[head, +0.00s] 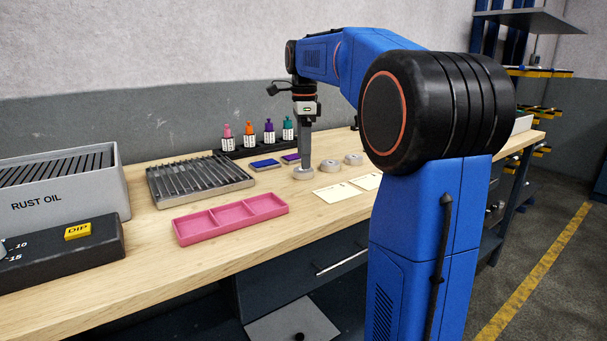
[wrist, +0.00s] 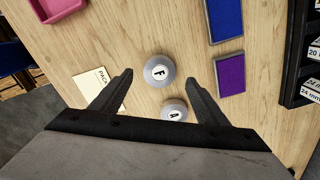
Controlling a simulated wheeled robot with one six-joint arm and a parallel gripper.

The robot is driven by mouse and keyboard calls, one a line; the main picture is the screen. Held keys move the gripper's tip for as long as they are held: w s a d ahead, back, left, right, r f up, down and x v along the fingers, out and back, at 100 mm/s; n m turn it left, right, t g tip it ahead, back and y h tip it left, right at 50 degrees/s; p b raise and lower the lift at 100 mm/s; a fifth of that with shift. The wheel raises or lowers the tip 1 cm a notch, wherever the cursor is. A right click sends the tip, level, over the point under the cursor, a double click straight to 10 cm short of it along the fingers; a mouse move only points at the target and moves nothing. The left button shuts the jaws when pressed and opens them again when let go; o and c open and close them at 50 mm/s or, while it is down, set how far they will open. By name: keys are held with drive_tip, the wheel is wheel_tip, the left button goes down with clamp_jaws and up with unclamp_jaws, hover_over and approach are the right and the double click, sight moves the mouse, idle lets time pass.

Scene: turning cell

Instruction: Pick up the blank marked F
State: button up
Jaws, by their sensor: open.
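The blank marked F (wrist: 159,71) is a grey round disc with a black F on a white spot. It stands on the wooden bench between the tips of my gripper (wrist: 158,78) in the wrist view. The jaws are open, one finger on each side, not touching it as far as I can see. The blank marked A (wrist: 173,112) lies nearer the palm, close to the right finger. In the head view my gripper (head: 304,164) is just above the leftmost grey disc (head: 303,174); two more discs (head: 329,166) (head: 353,158) lie to its right. Their letters are unreadable there.
Blue (wrist: 225,18) and purple (wrist: 230,74) pads lie right of the blanks in the wrist view. A pale card (wrist: 95,85) lies left. A pink tray (head: 230,218), a tool rack (head: 200,180) and small bottles (head: 269,133) stand on the bench (head: 160,270).

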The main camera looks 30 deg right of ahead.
sight(304, 173)
drive_tip(key=shift+a+f, duration=0.1)
drive_tip(key=shift+f, duration=1.85)
drive_tip(key=shift+c, duration=0.3)
drive_tip(key=c, duration=1.2)
drive_tip(key=shift+o, duration=0.2)
drive_tip(key=shift+r, duration=0.15)
